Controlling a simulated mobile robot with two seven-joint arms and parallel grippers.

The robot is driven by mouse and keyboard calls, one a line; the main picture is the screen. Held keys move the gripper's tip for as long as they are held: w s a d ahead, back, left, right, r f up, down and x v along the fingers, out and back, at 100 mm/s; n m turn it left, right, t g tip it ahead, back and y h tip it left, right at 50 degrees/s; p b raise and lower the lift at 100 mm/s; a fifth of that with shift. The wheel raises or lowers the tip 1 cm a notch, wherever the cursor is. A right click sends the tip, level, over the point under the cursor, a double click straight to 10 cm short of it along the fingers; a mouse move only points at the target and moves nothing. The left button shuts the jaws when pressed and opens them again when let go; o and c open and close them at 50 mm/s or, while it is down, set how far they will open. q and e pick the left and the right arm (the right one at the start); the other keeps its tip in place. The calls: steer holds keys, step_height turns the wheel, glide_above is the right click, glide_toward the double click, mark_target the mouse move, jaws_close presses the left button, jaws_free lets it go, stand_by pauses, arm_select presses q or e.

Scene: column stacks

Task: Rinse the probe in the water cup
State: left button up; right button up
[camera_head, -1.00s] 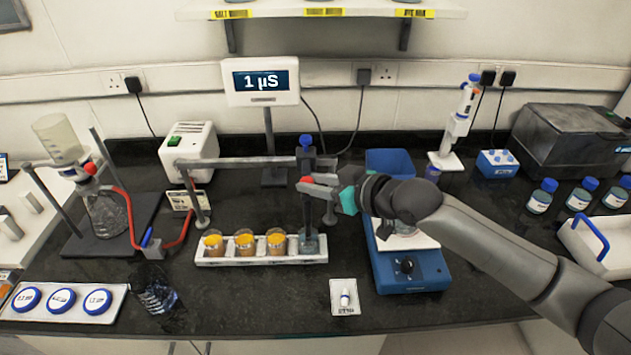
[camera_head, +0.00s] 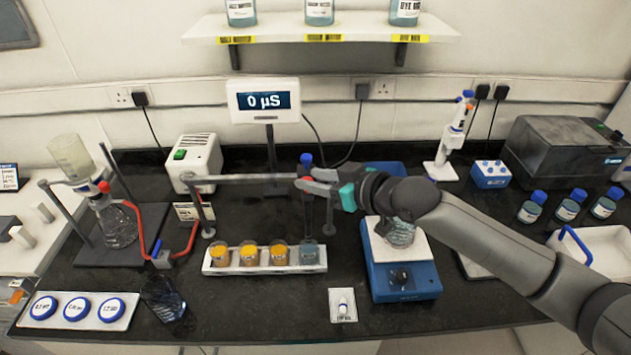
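The probe (camera_head: 306,163) is an upright dark rod with a blue top. My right gripper (camera_head: 310,186) comes in from the right and is shut on it below the blue top. The water cup (camera_head: 308,254) is the clear cup at the right end of a white rack, directly below the probe. The probe's lower end is thin and dark against the counter, and I cannot tell whether it is inside the cup or just above it. The meter (camera_head: 264,101) behind reads 0 µS. My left gripper is not in view.
Several cups of orange liquid (camera_head: 249,254) fill the rest of the white rack (camera_head: 265,270). A grey bar (camera_head: 245,179) runs left from the probe. A blue stirrer (camera_head: 404,290) with a glass vessel stands to the right. Glassware on a stand (camera_head: 118,226) is at left.

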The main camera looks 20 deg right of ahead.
steer(key=o, duration=0.3)
steer(key=shift+f, duration=0.25)
steer(key=p+v, duration=0.1)
steer(key=v, duration=1.4)
steer(key=shift+p, duration=0.3)
steer(key=shift+s+r, duration=0.1)
steer(key=shift+s, duration=0.05)
stand_by(0.5)
